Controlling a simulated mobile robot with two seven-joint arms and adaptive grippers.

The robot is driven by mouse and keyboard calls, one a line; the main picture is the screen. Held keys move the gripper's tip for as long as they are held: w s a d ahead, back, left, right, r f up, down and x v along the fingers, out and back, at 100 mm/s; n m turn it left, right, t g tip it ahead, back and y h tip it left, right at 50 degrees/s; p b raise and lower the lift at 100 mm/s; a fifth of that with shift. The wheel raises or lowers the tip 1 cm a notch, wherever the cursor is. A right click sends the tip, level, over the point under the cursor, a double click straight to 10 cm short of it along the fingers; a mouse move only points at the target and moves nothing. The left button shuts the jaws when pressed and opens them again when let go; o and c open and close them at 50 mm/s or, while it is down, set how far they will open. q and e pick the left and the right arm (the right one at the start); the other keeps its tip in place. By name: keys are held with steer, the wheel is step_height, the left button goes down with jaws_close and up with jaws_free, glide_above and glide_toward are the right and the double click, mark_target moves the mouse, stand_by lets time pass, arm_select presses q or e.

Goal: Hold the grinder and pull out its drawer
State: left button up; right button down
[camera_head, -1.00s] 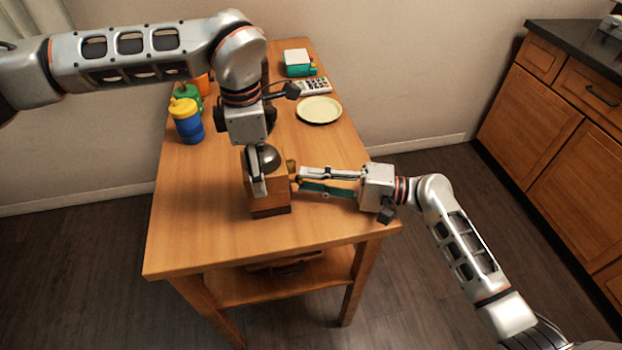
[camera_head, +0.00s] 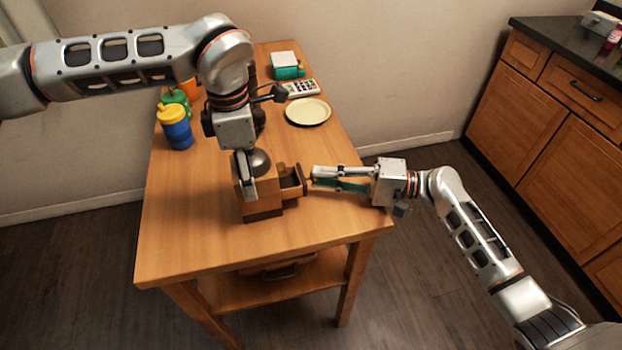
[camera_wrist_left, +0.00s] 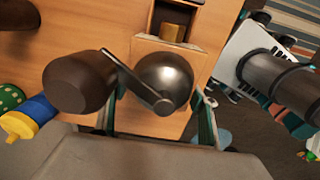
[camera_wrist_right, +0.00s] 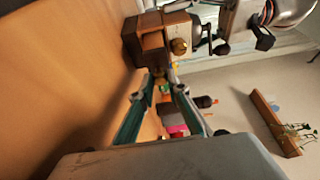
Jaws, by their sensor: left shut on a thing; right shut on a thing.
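The grinder is a wooden box (camera_head: 262,206) with a metal dome (camera_head: 261,160) on top, upright on the table. The left wrist view shows the dome (camera_wrist_left: 165,80) and a crank with a dark knob (camera_wrist_left: 80,82). My left gripper (camera_head: 248,188) comes down from above and is shut on the grinder body, its fingers on either side. The drawer (camera_head: 292,182) sticks out of the grinder's right side, its inside visible. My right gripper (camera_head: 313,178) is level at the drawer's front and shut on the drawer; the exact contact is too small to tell.
A blue cup with a yellow lid (camera_head: 173,127) and a green cup (camera_head: 177,99) stand at the table's back left. A pale plate (camera_head: 308,112), a calculator-like pad (camera_head: 301,89) and a teal box (camera_head: 287,68) lie farther back. The table's (camera_head: 190,235) front left is clear.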

steer(key=c, duration=2.2)
jaws_free()
steer(key=d, duration=0.4)
steer(key=s+d, duration=0.1)
steer(key=d, duration=0.7)
steer(key=shift+s, duration=0.2)
arm_select(q)
steer(key=o, duration=1.3)
